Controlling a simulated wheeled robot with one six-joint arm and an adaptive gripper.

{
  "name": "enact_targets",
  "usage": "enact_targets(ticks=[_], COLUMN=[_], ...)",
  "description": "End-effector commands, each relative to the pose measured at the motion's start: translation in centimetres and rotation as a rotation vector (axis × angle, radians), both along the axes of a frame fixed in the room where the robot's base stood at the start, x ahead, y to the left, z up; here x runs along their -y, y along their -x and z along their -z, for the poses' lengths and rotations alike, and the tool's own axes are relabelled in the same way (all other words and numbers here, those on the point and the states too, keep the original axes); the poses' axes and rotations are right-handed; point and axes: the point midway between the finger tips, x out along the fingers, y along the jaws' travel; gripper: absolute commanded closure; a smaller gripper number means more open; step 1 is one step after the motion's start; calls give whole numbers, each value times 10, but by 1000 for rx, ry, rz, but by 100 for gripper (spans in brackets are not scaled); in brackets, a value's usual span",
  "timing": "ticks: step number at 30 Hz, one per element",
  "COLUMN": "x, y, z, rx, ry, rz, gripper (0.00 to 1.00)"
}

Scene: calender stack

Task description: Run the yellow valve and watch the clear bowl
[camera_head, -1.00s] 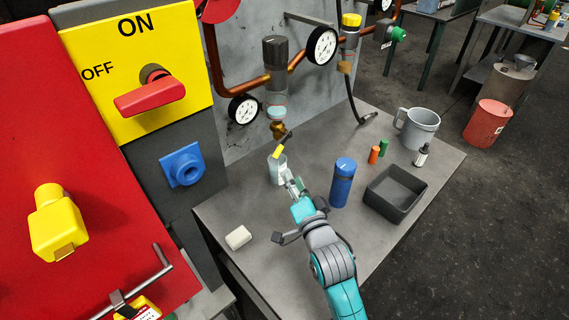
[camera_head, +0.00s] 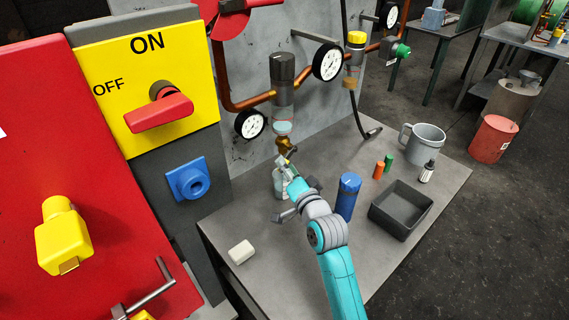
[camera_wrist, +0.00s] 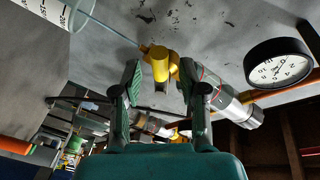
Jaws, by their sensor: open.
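The yellow valve (camera_wrist: 160,65) shows in the wrist view, between and just beyond the fingertips of my gripper (camera_wrist: 158,75). I see clear space on both sides of it. In the head view my gripper (camera_head: 288,164) reaches up beneath the brass fitting (camera_head: 285,146) and hides most of the yellow valve. The clear bowl (camera_head: 283,108) hangs under a dark cap, above that fitting. In the wrist view the clear bowl (camera_wrist: 208,84) lies right of the valve, just past the right finger. My gripper is open and empty.
A clear graduated vessel (camera_head: 279,184) stands behind my gripper. A blue cylinder (camera_head: 347,196) stands right of my arm, beside a dark tray (camera_head: 400,209). A white block (camera_head: 241,252) lies on the bench at left. Dial gauges (camera_head: 250,124) flank the bowl on the copper pipe.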

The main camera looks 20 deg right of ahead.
Motion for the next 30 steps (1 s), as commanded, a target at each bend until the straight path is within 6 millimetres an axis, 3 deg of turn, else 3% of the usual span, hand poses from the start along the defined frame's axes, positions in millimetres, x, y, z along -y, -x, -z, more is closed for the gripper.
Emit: enact_targets(ticks=[6,16,17,21,22,30], x=[0,0,0,0,0,0], y=[-19,-22,-22,-22,-22,-22], z=[0,0,0,0,0,0], rx=[1,0,0,0,0,-1], ry=[0,0,0,0,0,-1], rz=[-1,0,0,0,0,1], gripper=[58,58,60,95,100,100])
